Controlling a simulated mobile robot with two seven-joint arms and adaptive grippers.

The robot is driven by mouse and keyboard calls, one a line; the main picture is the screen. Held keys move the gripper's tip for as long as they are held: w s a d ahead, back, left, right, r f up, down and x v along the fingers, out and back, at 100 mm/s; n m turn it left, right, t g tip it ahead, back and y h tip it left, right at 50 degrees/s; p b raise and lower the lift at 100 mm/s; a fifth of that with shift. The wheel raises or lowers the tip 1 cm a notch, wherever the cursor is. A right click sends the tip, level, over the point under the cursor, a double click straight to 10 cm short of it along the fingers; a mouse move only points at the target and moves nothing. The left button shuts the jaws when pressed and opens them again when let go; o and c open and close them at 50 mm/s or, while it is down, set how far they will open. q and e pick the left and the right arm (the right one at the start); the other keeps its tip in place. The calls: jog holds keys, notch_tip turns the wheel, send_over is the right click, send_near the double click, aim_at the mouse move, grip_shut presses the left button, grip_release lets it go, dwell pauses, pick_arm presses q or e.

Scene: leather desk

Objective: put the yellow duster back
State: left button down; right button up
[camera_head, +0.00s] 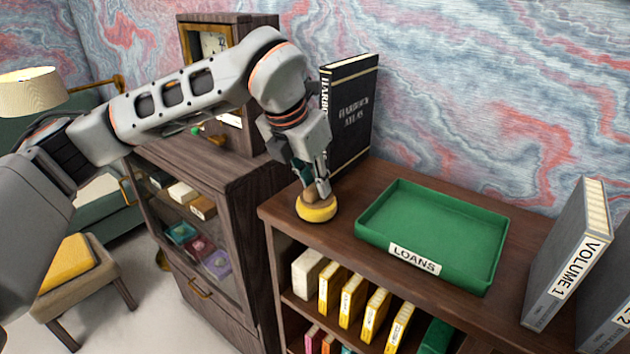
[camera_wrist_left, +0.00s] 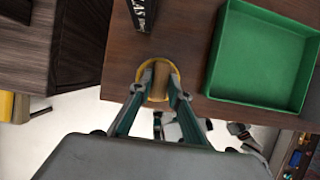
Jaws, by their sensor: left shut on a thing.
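The yellow duster (camera_head: 317,211) is a round yellow pad with a tan handle. It is at the left end of the brown shelf top, just left of the green tray. My left gripper (camera_head: 318,192) points down from above and is shut on the duster's handle. In the left wrist view the yellow duster (camera_wrist_left: 142,76) shows between the fingers of my left gripper (camera_wrist_left: 159,84), near the shelf's front edge. I cannot tell whether the pad touches the wood. My right gripper is in neither view.
The empty green tray (camera_head: 440,222) labelled LOANS lies right of the duster. A black Harbour Atlas book (camera_head: 352,115) stands upright behind it. Grey volumes (camera_head: 568,250) stand at the right. A dark glass-fronted cabinet (camera_head: 205,180) is at the left.

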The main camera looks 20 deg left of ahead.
pick_arm(q)
jog(key=shift+f, duration=0.1)
jog(key=c, duration=2)
grip_release()
jog(key=shift+o, duration=0.5)
jog(key=b+v, duration=0.1)
jog(key=v, duration=1.1)
